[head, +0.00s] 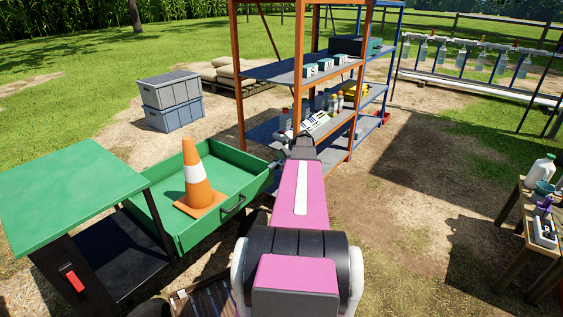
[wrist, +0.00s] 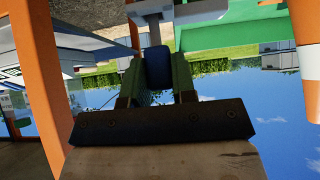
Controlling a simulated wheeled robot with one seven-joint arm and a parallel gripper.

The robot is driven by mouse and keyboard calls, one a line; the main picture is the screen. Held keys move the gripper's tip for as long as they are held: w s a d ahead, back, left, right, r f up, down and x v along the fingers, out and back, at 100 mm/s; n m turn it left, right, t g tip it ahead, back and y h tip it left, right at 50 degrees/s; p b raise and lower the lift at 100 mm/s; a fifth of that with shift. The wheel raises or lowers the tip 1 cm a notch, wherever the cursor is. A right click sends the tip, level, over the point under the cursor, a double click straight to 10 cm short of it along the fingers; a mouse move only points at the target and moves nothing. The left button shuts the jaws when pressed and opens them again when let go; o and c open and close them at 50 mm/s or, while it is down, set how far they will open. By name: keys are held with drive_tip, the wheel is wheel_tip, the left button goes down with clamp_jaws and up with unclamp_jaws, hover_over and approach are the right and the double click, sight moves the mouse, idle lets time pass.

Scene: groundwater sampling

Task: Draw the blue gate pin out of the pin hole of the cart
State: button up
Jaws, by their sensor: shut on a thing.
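The green cart (head: 219,211) stands at the left in the head view, its open tray beside a green top panel. In the wrist view, which is turned over, a green part of the cart shows at the top (wrist: 215,35). My gripper (wrist: 157,66) is shut on the dark blue gate pin (wrist: 156,58), held between its two green fingers. A light grey bracket (wrist: 150,12) sits right by the pin's far end. Whether the pin is still inside the pin hole cannot be told. In the head view my arm hides the pin and the hole.
An orange cone (head: 197,183) stands in the tray. The orange-framed shelf (head: 298,75), with bottles and boxes, is close to my gripper. Grey crates (head: 172,100) stand behind the cart. A wooden table (head: 530,228) is at the right. Bare ground between shelf and table is free.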

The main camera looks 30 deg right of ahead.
drive_tip(key=shift+r, duration=3)
